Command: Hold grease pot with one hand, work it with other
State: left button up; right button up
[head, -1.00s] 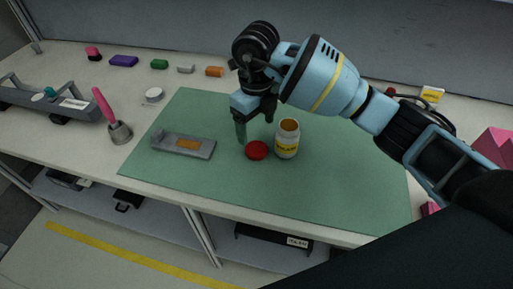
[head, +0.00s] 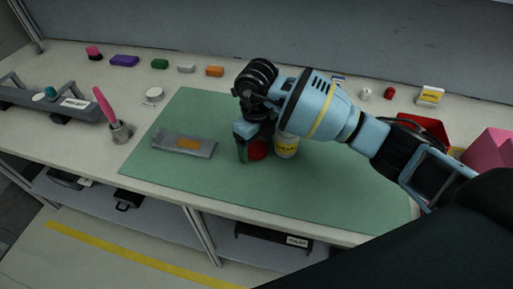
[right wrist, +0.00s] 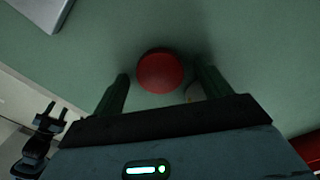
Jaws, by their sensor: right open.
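The red lid (head: 258,150) lies on the green mat, partly hidden by my right gripper (head: 250,156) in the head view. In the right wrist view the lid (right wrist: 160,72) is between the spread fingers of my right gripper (right wrist: 161,90), with a gap on both sides. The white grease pot (head: 287,147) with a yellow label stands upright just right of the lid; its top is hidden by my right gripper. A sliver of the pot (right wrist: 193,93) shows by the right finger. My left gripper (right wrist: 54,118) appears small and dark at lower left in the right wrist view.
A grey tray with an orange patch (head: 184,144) lies left on the mat (head: 340,190). A pink-handled brush in a grey cup (head: 120,131) stands farther left. Several small coloured blocks line the back. A red bin (head: 425,128) is at right. The mat's front is clear.

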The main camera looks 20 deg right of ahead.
aim_at(256, 147)
pick_arm(q)
jog(key=shift+s, duration=0.3)
pick_arm(e)
jog(key=shift+c, duration=0.4)
jog(key=c, duration=1)
pick_arm(q)
jog(key=shift+w, duration=0.35)
pick_arm(e)
jog(key=shift+c, duration=0.2)
pick_arm(q)
jog(key=shift+w, duration=0.1)
pick_arm(e)
jog(key=shift+r, duration=0.15)
